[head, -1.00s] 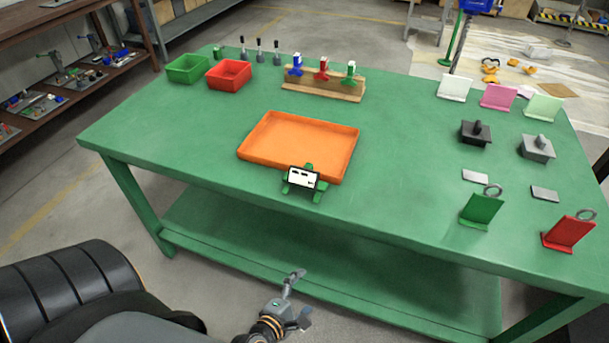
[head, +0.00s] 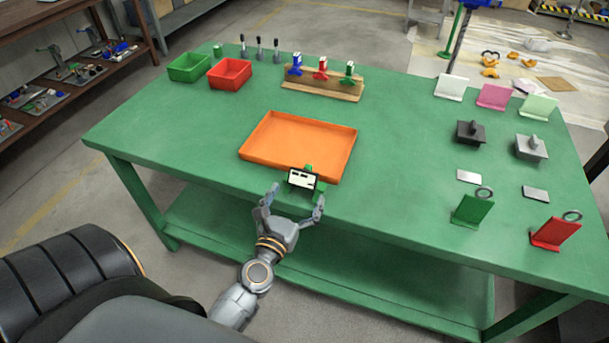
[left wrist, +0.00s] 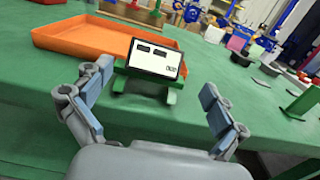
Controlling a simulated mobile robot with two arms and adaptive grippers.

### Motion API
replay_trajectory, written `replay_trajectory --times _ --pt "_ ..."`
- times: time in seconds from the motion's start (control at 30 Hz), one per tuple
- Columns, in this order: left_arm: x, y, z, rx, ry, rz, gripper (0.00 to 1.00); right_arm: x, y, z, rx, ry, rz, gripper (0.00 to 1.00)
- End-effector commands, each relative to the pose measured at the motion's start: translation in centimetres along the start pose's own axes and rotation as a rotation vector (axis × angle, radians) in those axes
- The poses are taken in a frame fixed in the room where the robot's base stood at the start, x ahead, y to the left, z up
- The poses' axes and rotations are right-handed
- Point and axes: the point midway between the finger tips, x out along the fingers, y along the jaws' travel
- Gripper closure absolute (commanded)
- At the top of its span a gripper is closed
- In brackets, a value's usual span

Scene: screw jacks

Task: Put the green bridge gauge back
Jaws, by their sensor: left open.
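The green bridge gauge (head: 302,180), with a white display face in a black frame, stands upright at the table's front edge, just in front of the orange tray (head: 250,152). In the left wrist view the gauge (left wrist: 155,58) faces the camera, its green feet on the table. My left gripper (head: 296,199) is open at the table's front edge, one finger on each side of the gauge. In the left wrist view the open fingers (left wrist: 156,80) are nearer the camera than the gauge, with a gap on both sides. My right gripper is not in view.
A green bin (head: 188,68) and a red bin (head: 229,74) stand at the back left, near a wooden rack (head: 322,91) with small blue, red and green jacks. A green stand (head: 470,209) and a red stand (head: 556,232) are at the right.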

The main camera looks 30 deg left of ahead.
Motion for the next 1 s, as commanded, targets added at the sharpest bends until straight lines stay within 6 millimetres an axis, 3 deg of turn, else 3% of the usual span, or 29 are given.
replay_trajectory --times 0.23,0.5,0.83,1.0 --pt "1.8 0.2 0.1 0.003 -0.001 0.000 0.04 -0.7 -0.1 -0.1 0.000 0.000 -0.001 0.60" --pt "5.6 0.7 0.1 0.003 -0.001 0.000 0.04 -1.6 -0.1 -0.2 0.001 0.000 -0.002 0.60" --pt "6.3 0.7 -0.1 0.003 0.001 0.000 0.04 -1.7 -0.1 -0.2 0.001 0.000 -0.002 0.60" --pt "6.3 0.7 -0.1 0.003 0.001 0.000 0.36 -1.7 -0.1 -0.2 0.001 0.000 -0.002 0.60"
